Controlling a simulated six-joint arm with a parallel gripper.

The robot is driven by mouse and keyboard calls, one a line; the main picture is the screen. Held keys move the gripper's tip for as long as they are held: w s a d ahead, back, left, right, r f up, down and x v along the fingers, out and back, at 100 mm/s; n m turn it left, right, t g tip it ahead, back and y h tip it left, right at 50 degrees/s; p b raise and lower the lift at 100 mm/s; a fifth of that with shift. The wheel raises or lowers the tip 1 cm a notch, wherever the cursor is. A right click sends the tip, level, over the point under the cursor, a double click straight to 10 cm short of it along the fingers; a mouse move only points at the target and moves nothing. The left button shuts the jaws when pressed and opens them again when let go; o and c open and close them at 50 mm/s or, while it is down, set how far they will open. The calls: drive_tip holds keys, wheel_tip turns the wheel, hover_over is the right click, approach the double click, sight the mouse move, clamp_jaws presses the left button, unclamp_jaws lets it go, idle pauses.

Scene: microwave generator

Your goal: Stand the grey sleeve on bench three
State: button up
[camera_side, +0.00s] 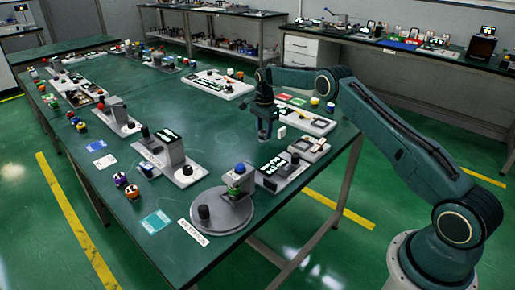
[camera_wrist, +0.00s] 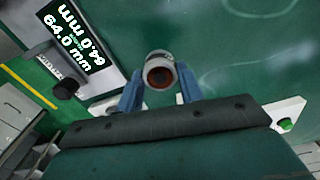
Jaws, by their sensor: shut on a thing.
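In the wrist view, a short round grey sleeve (camera_wrist: 157,58) with a dark red inside sits between the two blue fingers of my gripper (camera_wrist: 160,90). The fingers are shut on its sides. In the side view my gripper (camera_side: 265,134) points down over the middle right of the green table (camera_side: 215,100); the sleeve is too small and hidden to make out there. No label shows which place is bench three.
A grey round turntable (camera_side: 222,214) stands at the front. A device with a display (camera_side: 271,168) is close to my gripper, and a white tray (camera_side: 308,122) is to its right. A display with millimetre figures (camera_wrist: 72,38) shows in the wrist view. Green surface to its right is clear.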

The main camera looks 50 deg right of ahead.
sight(264, 132)
drive_tip(key=shift+f, duration=1.9)
drive_tip(key=shift+f, duration=0.15)
drive_tip(key=o, duration=1)
wheel_tip(264, 132, up, 11)
drive_tip(key=shift+r, duration=0.65)
drive_tip(key=shift+r, duration=0.1)
